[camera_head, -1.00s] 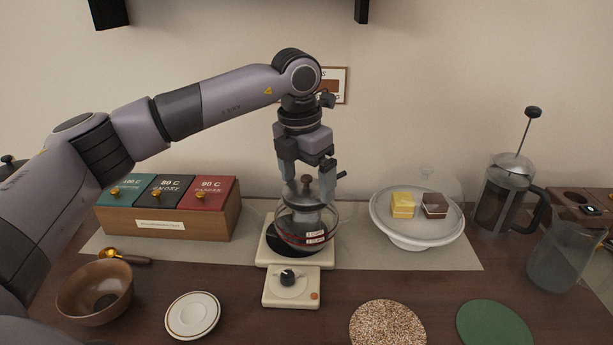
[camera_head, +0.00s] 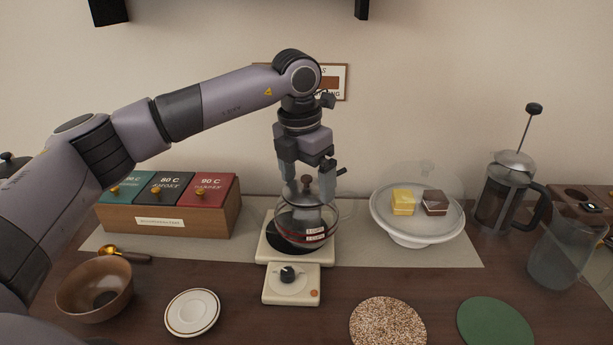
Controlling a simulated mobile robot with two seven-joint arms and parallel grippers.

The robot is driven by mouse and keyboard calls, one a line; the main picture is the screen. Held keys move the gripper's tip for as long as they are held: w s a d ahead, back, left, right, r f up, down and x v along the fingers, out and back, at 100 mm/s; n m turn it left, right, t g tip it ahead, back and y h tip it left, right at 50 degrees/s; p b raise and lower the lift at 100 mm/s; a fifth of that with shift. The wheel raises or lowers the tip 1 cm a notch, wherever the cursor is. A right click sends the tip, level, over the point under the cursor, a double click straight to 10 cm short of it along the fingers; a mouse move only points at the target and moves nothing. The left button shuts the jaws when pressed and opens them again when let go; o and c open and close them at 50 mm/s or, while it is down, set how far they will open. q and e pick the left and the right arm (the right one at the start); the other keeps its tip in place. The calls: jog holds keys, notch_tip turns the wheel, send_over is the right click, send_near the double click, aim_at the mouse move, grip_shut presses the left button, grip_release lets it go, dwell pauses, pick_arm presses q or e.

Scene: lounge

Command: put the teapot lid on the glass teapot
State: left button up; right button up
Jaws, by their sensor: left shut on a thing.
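The glass teapot (camera_head: 290,228) stands on the black plate of a cream warmer (camera_head: 268,252) in the middle of the table. The teapot lid (camera_head: 306,190), grey with a brown knob, is at the teapot's mouth, roughly level. My left gripper (camera_head: 307,176) points down from above, one finger on each side of the knob, and is shut on the lid. The fingers partly hide the lid's edges, and I cannot tell whether its rim is fully seated. My right gripper is not in view.
A box of tea drawers (camera_head: 185,222) stands left of the teapot. A cake stand (camera_head: 415,235) and a French press (camera_head: 495,200) are at the right. A wooden bowl (camera_head: 95,290), a saucer (camera_head: 192,313) and round mats (camera_head: 388,325) lie in front.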

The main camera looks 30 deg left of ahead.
pick_arm(q)
jog(key=o, duration=0.8)
jog(key=r, duration=0.7)
jog(key=shift+s+a, duration=0.1)
jog(key=shift+s, duration=0.3)
jog(key=shift+s, duration=0.15)
